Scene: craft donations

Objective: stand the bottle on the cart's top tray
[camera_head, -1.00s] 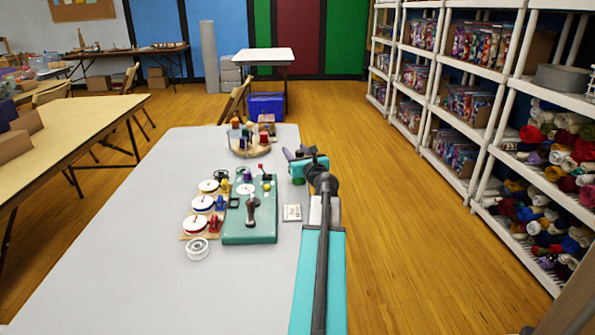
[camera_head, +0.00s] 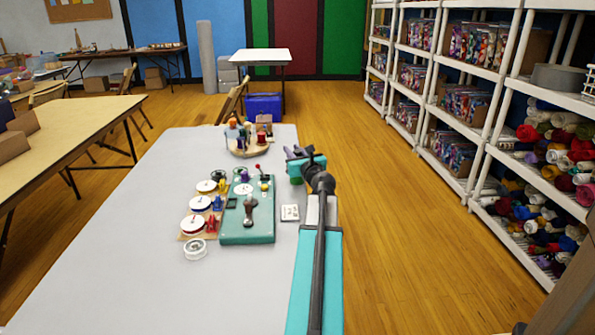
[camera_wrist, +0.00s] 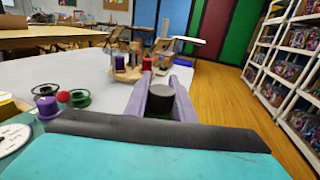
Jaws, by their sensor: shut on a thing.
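My gripper (camera_wrist: 160,100) has two purple fingers, shut on a dark, round-topped thing that I take to be the bottle (camera_wrist: 160,98). Only its dark top and upper side show between the fingers in the wrist view; its lower part is hidden.
The grey table (camera_head: 130,245) bears a green box (camera_head: 240,238), white-topped spools (camera_head: 193,226), a white card (camera_head: 290,213) and a round wooden stand (camera_head: 240,150) with coloured spools. White shelves (camera_head: 480,165) line the right side. Open wooden floor (camera_head: 390,240) lies between them.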

